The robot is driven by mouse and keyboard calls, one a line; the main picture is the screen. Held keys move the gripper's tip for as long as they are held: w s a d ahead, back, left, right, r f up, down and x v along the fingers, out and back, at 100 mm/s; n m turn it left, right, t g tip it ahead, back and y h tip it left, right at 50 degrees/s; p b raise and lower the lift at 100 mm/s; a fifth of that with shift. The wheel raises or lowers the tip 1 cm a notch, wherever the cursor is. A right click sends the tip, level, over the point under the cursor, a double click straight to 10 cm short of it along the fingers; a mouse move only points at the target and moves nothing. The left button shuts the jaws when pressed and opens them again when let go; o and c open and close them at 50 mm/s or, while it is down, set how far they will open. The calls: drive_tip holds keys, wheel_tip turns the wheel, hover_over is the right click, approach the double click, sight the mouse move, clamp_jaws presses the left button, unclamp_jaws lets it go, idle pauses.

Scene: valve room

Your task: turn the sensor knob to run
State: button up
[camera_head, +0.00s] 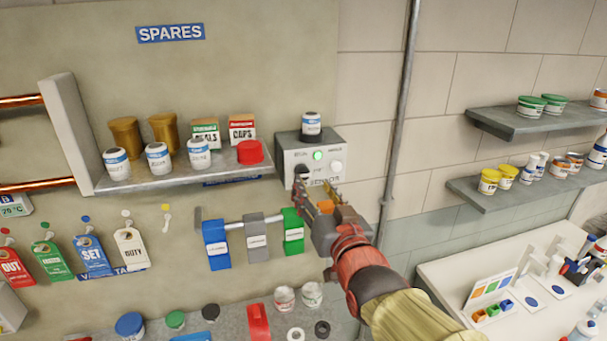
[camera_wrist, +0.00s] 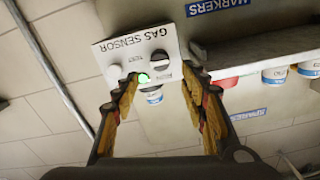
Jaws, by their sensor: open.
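The gas sensor (camera_head: 290,158) is a pale box on the wall at the right end of the spares shelf, with a lit green lamp (camera_head: 318,155). In the wrist view the box (camera_wrist: 110,50) appears upside down. Its sensor knob (camera_wrist: 162,62) has a dark mark, but I cannot read its setting. A smaller pale round control (camera_wrist: 115,72) is beside the lamp. My gripper (camera_head: 313,190) is open just below and in front of the box. In the wrist view my gripper (camera_wrist: 164,88) has its fingers spread either side of the knob's line, with nothing between them; contact is not clear.
A white jar (camera_head: 311,124) stands on top of the sensor. The spares shelf (camera_head: 185,178) at left holds jars, boxes and a red cap (camera_head: 250,151). Blue, grey and green holders (camera_head: 256,240) hang below. A vertical pipe (camera_head: 402,110) runs to the right.

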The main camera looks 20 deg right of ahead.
sight(305, 174)
drive_tip(key=shift+w+p, duration=0.65)
drive_tip(key=shift+w, duration=2.9)
drive_tip(key=c, duration=1.1)
clamp_jaws()
